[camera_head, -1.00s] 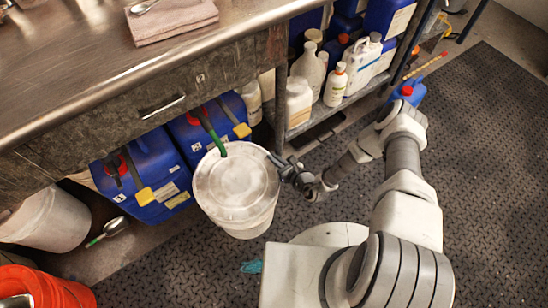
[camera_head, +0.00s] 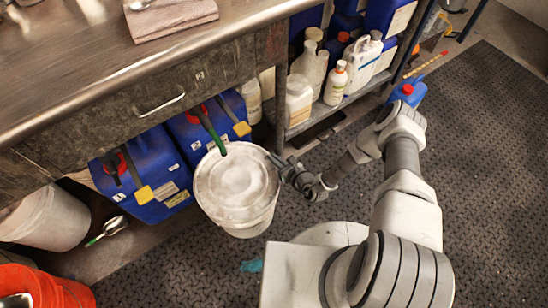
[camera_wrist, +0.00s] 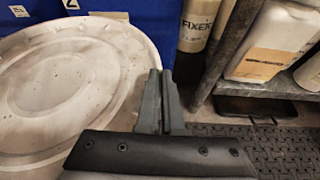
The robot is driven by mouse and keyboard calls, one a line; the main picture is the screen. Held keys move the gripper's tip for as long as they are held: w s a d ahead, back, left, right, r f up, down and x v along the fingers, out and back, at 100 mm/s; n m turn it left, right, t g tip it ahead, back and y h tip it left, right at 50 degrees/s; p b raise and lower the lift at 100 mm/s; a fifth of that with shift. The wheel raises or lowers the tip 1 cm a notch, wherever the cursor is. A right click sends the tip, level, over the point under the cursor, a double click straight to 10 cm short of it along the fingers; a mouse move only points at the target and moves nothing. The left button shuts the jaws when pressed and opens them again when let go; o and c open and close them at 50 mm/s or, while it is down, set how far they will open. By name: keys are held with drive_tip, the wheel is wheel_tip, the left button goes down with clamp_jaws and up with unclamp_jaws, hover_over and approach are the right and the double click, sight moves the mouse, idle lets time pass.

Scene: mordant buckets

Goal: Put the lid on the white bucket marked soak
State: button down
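A white bucket (camera_head: 248,228) stands on the floor in front of the blue canisters in the head view. A pale, stained round lid (camera_head: 235,185) covers its top; whether it is fully seated I cannot tell. The lid also fills the left of the wrist view (camera_wrist: 70,85). A green handle (camera_head: 217,140) meets the lid's far edge. My gripper (camera_head: 275,160) is at the lid's right edge. In the wrist view its two dark fingers (camera_wrist: 164,100) are close together, the left one overlapping the lid's rim. No grip on the rim is visible. No "soak" marking shows.
Blue canisters (camera_head: 148,170) stand under the metal bench (camera_head: 80,65). A shelf (camera_head: 335,110) with white bottles is to the right. Another white bucket (camera_head: 45,222), an orange bucket (camera_head: 65,290) and a green-handled scoop (camera_head: 112,228) are at left. The dark floor mat (camera_head: 480,180) is clear at right.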

drive_tip(key=shift+f+b, duration=0.5)
drive_tip(key=shift+f, duration=0.3)
drive_tip(key=c, duration=1)
unclamp_jaws()
drive_tip(key=shift+r, duration=0.1)
